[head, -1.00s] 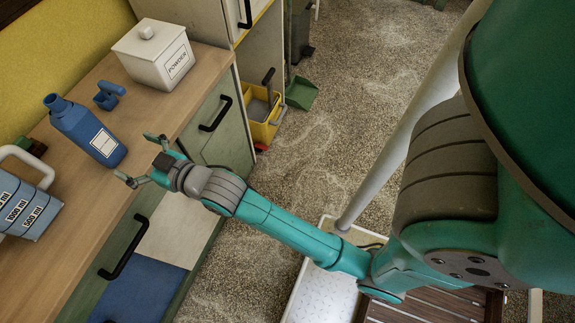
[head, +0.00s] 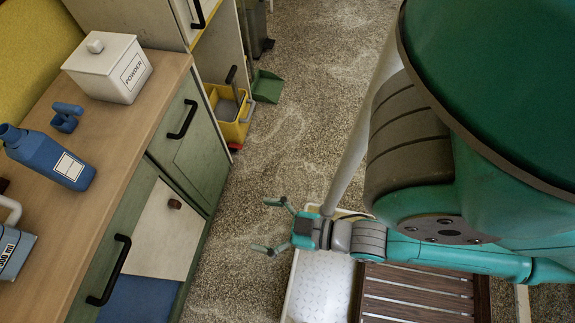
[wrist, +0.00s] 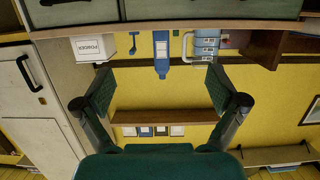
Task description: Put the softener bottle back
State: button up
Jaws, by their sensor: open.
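The softener bottle (head: 50,158) is blue with a white label and stands on the wooden counter (head: 112,133), near its left side in the head view. In the wrist view, which is upside down, the bottle (wrist: 161,52) shows between the open fingers but farther off. My gripper (head: 270,226) is open and empty, out over the floor to the right of the counter, well apart from the bottle. Its two fingers also show in the wrist view (wrist: 158,92).
A white POWDER box (head: 108,68) and a small blue object with a handle (head: 67,117) stand on the counter. Green cabinet doors (head: 193,140) face the open floor (head: 255,165). A yellow bucket (head: 228,118) stands beyond.

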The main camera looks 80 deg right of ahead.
jog(key=v, duration=0.6)
jog(key=shift+r+g, duration=0.25)
jog(key=shift+g, duration=0.05)
